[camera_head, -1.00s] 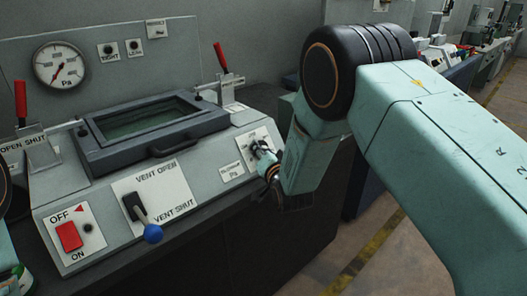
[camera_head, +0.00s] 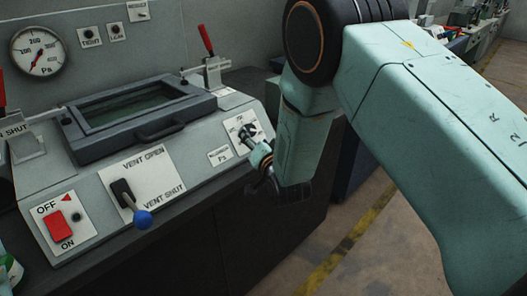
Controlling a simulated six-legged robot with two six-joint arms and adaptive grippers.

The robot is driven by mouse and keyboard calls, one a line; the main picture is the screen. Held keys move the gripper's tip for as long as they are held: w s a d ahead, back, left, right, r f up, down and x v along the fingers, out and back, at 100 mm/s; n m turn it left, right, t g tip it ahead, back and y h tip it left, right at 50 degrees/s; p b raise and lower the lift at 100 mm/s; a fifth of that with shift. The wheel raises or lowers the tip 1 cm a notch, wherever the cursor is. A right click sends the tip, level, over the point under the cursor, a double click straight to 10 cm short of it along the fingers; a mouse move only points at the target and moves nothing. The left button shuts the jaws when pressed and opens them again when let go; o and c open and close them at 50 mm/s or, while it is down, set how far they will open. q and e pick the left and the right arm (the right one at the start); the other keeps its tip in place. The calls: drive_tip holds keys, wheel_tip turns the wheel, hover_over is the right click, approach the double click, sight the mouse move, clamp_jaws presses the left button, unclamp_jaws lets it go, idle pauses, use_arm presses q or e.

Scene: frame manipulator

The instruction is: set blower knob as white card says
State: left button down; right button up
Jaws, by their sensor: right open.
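The blower knob appears to be the dark knob (camera_head: 247,130) on a white plate at the right end of the grey sloped console. A small white card (camera_head: 219,155) reading something over "Pa" sits left of and below it; its upper line is too small to read. My right gripper (camera_head: 256,147) hangs just in front of and below the knob, with its jaws open. The gripper partly covers the plate, and I cannot tell whether a finger touches the knob. My left gripper is not in view.
The console (camera_head: 200,185) also carries a blue-tipped vent lever (camera_head: 142,219), a red switch (camera_head: 60,226), a framed lid (camera_head: 140,112) with a handle, and red-handled clamps (camera_head: 206,40). A pressure gauge (camera_head: 38,50) is on the back panel. Open floor lies right of the console.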

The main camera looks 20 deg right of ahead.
drive_tip(key=s+r, duration=0.1)
drive_tip(key=s, duration=0.7)
idle(0.4)
drive_tip(key=s+d+f+n+g, duration=0.2)
drive_tip(key=s+f+n+g, duration=0.8)
drive_tip(key=s+f, duration=1.35)
drive_tip(key=s+f+m+g, duration=0.2)
drive_tip(key=s+g, duration=0.4)
drive_tip(key=s, duration=1)
drive_tip(key=shift+d+g, duration=0.3)
drive_tip(key=shift+d, duration=0.05)
